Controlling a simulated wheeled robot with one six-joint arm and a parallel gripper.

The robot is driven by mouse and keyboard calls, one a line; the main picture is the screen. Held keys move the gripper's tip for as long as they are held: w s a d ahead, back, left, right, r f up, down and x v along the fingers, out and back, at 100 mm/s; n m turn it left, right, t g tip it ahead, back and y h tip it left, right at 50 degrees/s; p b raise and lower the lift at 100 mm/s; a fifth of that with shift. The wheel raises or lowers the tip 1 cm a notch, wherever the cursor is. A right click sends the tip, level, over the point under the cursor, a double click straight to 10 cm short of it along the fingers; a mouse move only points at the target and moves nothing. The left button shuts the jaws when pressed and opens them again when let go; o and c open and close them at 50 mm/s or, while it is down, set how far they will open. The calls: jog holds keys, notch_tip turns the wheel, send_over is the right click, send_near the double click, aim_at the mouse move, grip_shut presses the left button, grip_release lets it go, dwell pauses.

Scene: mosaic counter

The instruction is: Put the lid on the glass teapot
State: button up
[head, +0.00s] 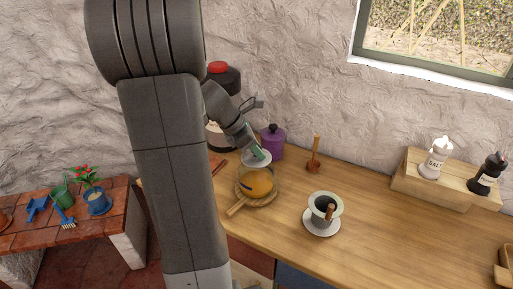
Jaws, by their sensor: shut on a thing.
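The glass teapot (257,183) appears as a rounded vessel with amber contents. It stands on a round woven mat (273,199) at the left part of the wooden counter. A wooden handle (237,208) sticks out toward the front left. My gripper (259,155) is shut on a pale, round, thin-rimmed piece that looks like the lid (250,163). The lid is just above and behind the teapot in the picture. I cannot tell whether the two touch. The fingertips hide part of the lid.
A purple lidded pot (273,143) stands close behind my gripper, and a dark, red-topped container (220,75) is farther back.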

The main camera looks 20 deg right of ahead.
jog(key=shift+f, duration=0.5)
dwell(0.8)
jog(key=o, duration=1.6)
jog(key=shift+c, duration=0.2)
notch_tip(320, 180, up, 7)
jog(key=p, duration=0.6)
jog(key=shift+p, duration=0.35)
jog(key=shift+f, duration=0.1)
